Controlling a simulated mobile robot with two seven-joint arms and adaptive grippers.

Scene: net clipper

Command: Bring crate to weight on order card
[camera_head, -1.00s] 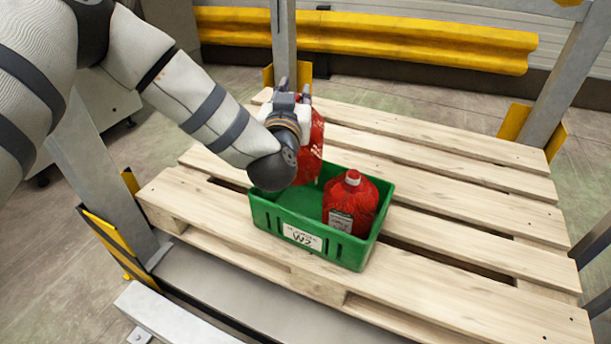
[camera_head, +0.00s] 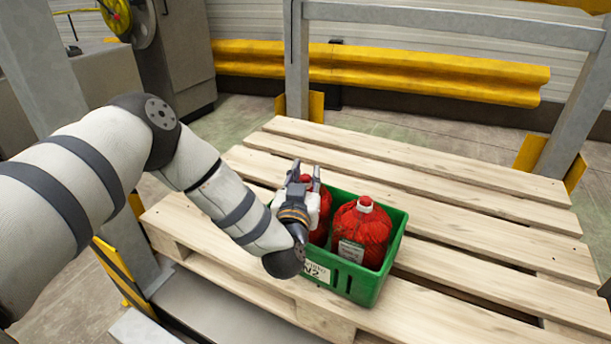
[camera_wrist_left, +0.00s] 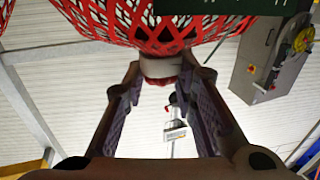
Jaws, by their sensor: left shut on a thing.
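A green crate (camera_head: 394,245) with a white label on its front sits on the wooden pallet. A red netted jug (camera_head: 364,232) with a pale cap and a label stands upright in its right part. My left gripper (camera_head: 307,174) is above the crate's left part. It is shut on a second red netted jug (camera_head: 320,222), which is now down inside the crate beside the first and partly hidden by the gripper. In the left wrist view the fingers are around this jug's neck (camera_wrist_left: 162,68), with red net (camera_wrist_left: 150,30) beyond. No order card or weight reading is legible.
The slatted wooden pallet (camera_head: 470,205) is bare behind and right of the crate. Grey metal posts (camera_head: 296,65) and a yellow guard rail (camera_head: 430,75) stand behind it. A grey cabinet with a yellow wheel (camera_head: 117,15) is at the upper left.

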